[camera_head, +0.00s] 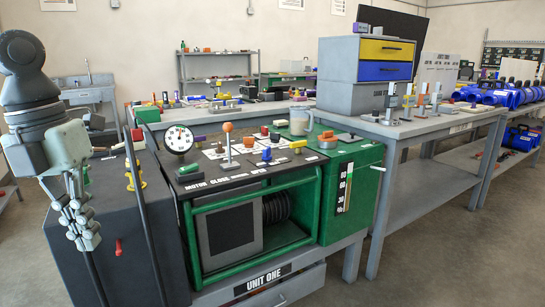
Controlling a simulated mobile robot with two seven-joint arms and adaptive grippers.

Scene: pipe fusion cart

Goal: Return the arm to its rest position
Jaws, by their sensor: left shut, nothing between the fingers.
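My left gripper (83,225) hangs at the left of the head view, fingers pointing down. Its fingers are together with nothing between them. It is in front of the dark grey cabinet (125,270), to the left of the green cart (312,205) marked "UNIT ONE". It is apart from the cart's panel. My right gripper does not show.
The cart's top carries a round gauge (179,140), an orange-knobbed lever (229,145) and a grey mug (300,121). A grey table (440,128) with a drawer box (384,60) stands to the right. Bare floor (440,260) is open at the lower right.

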